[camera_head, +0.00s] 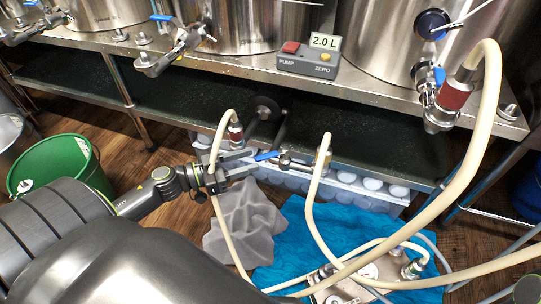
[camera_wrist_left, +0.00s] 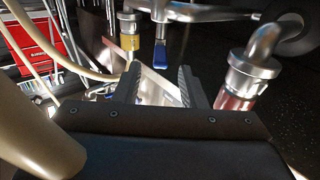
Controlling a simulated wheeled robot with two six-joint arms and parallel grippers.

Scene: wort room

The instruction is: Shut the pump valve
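The pump valve sits on the steel pipework below the bench, with a blue lever handle (camera_head: 267,156) lying along the pipe towards the left. The blue handle also shows in the left wrist view (camera_wrist_left: 160,56), with its free end towards me. My left gripper (camera_head: 251,162) is open, its two fingers reaching towards the handle from the left. In the left wrist view the handle's end is between the fingers (camera_wrist_left: 160,72), near their tips; whether either finger touches it I cannot tell. My right gripper is not in view.
A hose coupling with a red band (camera_head: 236,134) is close above my left gripper. A pale hose (camera_head: 312,205) hangs from another coupling on the right. The steel bench edge (camera_head: 200,62) is above. A green bucket (camera_head: 88,165) stands left; grey and blue cloths lie below.

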